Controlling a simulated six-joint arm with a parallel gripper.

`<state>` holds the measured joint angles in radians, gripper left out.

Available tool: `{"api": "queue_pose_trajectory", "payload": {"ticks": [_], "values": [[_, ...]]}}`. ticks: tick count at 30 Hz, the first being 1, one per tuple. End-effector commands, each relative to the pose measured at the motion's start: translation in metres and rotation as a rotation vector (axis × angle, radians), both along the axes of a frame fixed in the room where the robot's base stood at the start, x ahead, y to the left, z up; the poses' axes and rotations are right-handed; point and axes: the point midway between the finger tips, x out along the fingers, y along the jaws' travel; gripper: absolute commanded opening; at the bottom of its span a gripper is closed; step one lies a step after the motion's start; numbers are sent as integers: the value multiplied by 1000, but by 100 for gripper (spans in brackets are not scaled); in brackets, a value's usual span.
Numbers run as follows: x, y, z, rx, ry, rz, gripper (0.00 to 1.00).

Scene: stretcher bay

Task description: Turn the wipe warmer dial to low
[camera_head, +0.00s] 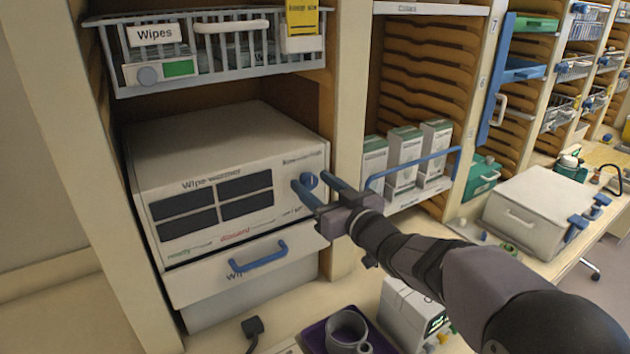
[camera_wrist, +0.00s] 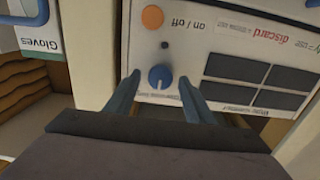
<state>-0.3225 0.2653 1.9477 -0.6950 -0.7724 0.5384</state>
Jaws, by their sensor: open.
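The wipe warmer (camera_head: 220,130) is a cream box in the left bay, with dark panels on its front. Its blue dial (camera_head: 309,180) is at the upper right of that front. In the wrist view the dial (camera_wrist: 160,77) has a white pointer mark, and an orange button (camera_wrist: 152,17) marked "on / off" is nearby. My gripper (camera_head: 312,188) is open at the dial. In the wrist view its two blue fingers (camera_wrist: 160,90) lie on either side of the dial, with visible gaps. I cannot tell whether the tips touch the front. The dial's small setting labels are unreadable.
Below the warmer's panels is a drawer with a blue handle (camera_head: 258,257). A wire basket marked "Wipes" (camera_head: 210,70) hangs above. Boxes (camera_head: 405,148) stand behind a blue rail at right. A purple tray (camera_head: 314,334) with a grey cup sits below.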

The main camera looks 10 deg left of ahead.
Motion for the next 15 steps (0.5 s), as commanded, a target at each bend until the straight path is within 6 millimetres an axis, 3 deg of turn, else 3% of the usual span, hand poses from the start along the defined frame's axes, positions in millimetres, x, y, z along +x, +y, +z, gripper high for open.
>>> {"api": "queue_pose_trajectory", "payload": {"ticks": [10, 15], "values": [[2, 2, -1, 0, 0, 0, 49], [2, 2, 0, 0, 0, 0, 11]]}}
